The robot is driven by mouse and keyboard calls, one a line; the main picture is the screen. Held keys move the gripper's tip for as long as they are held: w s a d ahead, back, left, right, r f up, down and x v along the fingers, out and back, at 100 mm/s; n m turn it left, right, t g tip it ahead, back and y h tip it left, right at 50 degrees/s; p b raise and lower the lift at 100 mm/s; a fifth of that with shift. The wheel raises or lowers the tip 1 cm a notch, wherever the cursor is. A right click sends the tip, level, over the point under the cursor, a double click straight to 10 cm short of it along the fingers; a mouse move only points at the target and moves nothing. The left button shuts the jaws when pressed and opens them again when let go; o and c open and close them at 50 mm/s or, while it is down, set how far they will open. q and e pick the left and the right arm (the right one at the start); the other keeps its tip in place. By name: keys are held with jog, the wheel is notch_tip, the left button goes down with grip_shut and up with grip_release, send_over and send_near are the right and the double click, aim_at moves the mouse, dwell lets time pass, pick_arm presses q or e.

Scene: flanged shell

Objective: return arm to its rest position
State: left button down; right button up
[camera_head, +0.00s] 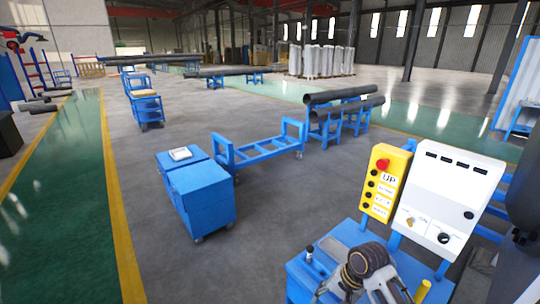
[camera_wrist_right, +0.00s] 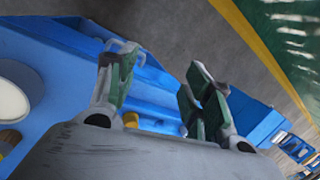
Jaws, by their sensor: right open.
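My right gripper (camera_wrist_right: 160,64) is open in the right wrist view. Its two green-padded fingers stand apart with nothing between them, over blue surfaces and grey floor. In the head view, dark and silver parts of my arm (camera_head: 370,262) show at the bottom edge, over the blue workstation (camera_head: 300,276). The fingertips are not clear there. My left gripper is not in view.
A yellow button box (camera_head: 386,184) and white control panel (camera_head: 446,200) stand just behind my arm. A large dark rounded body (camera_head: 522,190) is at the right edge. A blue cabinet (camera_head: 200,195) stands left, with open grey floor around it.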

jog(key=shift+s+d+f+n+t+h, duration=0.6)
jog(key=shift+s+d+n, duration=0.7)
jog(key=shift+s+n, duration=1.6)
jog(key=shift+s+d+f+n+t+h, duration=0.3)
jog(key=shift+s+d+n+t+h, duration=0.9)
jog(key=shift+s, duration=2.8)
notch_tip(320, 180, down, 36)
jog(key=s+n+g+b, duration=0.1)
jog(key=s+g+b, duration=0.1)
jog(key=s, duration=0.1)
jog(key=s+d+f+b, duration=0.1)
jog(key=s+d+f, duration=0.1)
jog(key=s+f, duration=0.8)
jog(key=s+d+f+g+b, duration=0.1)
jog(key=s+d+f, duration=0.1)
jog(key=s+f, duration=0.9)
jog(key=shift+s+d+n, duration=0.15)
jog(key=shift+s+n, duration=0.15)
jog(key=shift+s, duration=0.15)
